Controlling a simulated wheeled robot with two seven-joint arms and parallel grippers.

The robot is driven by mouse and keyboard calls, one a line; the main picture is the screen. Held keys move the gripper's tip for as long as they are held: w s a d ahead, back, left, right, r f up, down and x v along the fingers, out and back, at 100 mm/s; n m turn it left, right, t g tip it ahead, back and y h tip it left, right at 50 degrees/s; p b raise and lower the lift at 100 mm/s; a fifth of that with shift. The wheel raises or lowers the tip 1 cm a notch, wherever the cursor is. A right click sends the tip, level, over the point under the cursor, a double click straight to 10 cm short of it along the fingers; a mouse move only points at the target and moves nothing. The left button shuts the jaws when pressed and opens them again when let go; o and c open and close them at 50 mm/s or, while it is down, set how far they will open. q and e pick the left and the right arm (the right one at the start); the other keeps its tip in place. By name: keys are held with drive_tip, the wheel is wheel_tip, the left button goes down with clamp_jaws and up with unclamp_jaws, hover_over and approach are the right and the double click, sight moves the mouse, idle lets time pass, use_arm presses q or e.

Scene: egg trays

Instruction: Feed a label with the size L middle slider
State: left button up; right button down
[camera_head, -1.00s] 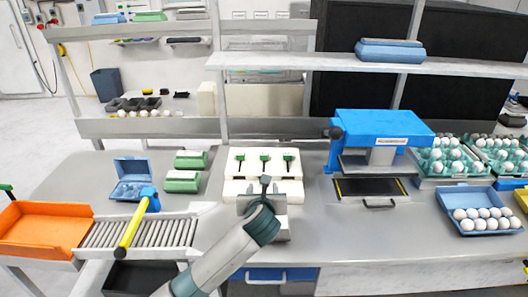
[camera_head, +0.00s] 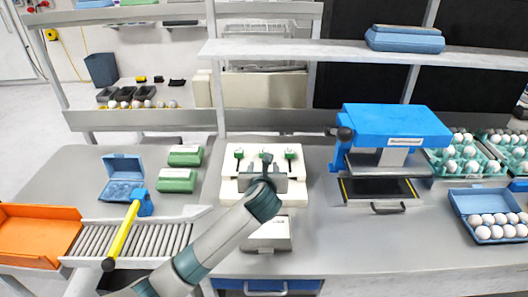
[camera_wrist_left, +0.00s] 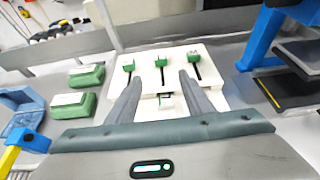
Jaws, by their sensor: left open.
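A cream label box (camera_head: 232,164) stands on the table with three slots, each with a green-topped slider. In the left wrist view the middle slider (camera_wrist_left: 161,62) stands at the upper end of its slot, between the left slider (camera_wrist_left: 128,66) and the right slider (camera_wrist_left: 194,51). My left gripper (camera_head: 266,162) is open over the box, and in the head view it hides part of the middle slot. In the left wrist view its two fingers (camera_wrist_left: 158,82) reach toward the box on either side of the middle slot, apart from the slider. My right gripper is not in view.
A blue press (camera_head: 392,127) stands to the right of the box. Green cartons (camera_head: 177,181) and an open blue carton (camera_head: 122,167) lie to the left. A roller conveyor (camera_head: 120,240) leads to an orange tray (camera_head: 38,240). Egg trays (camera_head: 465,175) stand far right.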

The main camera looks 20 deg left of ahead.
use_arm(q)
drive_tip(key=p, duration=0.2)
approach(264, 151)
drive_tip(key=x, duration=0.6)
drive_tip(key=shift+w+f, duration=0.1)
drive_tip(key=shift+w, duration=0.15)
drive_tip(key=shift+x, duration=0.75)
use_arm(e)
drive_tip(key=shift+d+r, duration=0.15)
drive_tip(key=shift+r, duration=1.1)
use_arm(q)
clamp_jaws()
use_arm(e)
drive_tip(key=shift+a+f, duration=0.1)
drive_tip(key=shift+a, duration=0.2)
